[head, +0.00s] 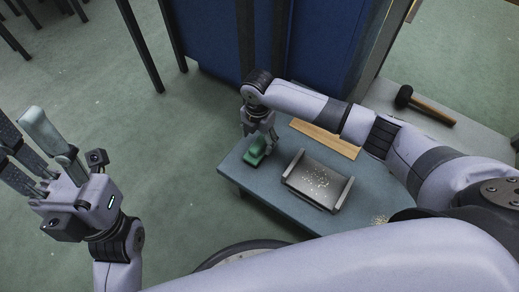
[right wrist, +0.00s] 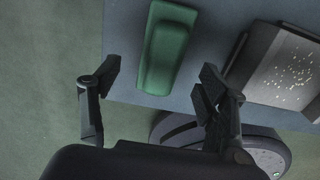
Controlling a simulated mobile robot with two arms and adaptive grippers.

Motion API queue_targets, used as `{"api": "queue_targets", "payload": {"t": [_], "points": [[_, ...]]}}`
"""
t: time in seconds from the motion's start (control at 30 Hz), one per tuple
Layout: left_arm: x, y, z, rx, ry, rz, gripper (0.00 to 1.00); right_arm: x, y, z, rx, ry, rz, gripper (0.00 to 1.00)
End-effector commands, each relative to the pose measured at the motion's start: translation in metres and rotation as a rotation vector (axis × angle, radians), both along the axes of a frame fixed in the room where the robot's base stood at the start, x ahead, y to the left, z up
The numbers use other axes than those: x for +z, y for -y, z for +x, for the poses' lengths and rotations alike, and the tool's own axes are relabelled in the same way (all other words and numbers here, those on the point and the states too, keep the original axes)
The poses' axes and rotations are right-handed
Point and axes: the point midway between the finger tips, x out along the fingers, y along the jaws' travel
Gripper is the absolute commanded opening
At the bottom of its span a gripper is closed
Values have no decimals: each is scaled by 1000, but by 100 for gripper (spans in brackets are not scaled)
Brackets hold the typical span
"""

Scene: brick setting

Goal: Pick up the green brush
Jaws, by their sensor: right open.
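The green brush (head: 254,158) lies at the left end of the blue-grey table (head: 230,165) in the head view. It also shows at the top middle of the right wrist view (right wrist: 169,50). My right gripper (head: 262,138) is over the brush in the head view, hiding part of it. In the right wrist view my right gripper (right wrist: 158,83) is open and empty, with its fingertips apart and the brush ahead between their lines. My left gripper (head: 38,155) is raised at the far left, away from the table. A pale grey-green piece shows among its fingers; I cannot tell whether it is held.
A grey metal dustpan (head: 318,181) with pale crumbs sits right of the brush. A wooden strip (head: 325,140) lies behind it. More crumbs (head: 380,220) lie near the table's right front. A mallet (head: 425,105) rests on a grey surface behind. Blue panels (head: 215,40) stand beyond.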

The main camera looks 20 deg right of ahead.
Motion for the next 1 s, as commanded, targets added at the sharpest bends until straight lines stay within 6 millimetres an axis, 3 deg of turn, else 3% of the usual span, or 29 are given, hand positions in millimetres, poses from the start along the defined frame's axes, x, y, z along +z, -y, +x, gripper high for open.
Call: {"api": "queue_targets", "payload": {"t": [0.13, 0.23, 0.5, 1.0], "points": [[-23, 0, 0, 0, -1, 0, 40, -30, 5, 0, -1, -2, -2, 68], [-21, 0, 2, 2, 20, 1, 40, -42, 5, 0, 0, -2, -1, 68], [-17, 1, 3, 2, 25, 4, 40, -44, 5, 0, 0, 1, -1, 68], [-17, 1, 3, 1, 25, 4, 40, -44, 5, 0, 0, 0, -1, 36]]}}
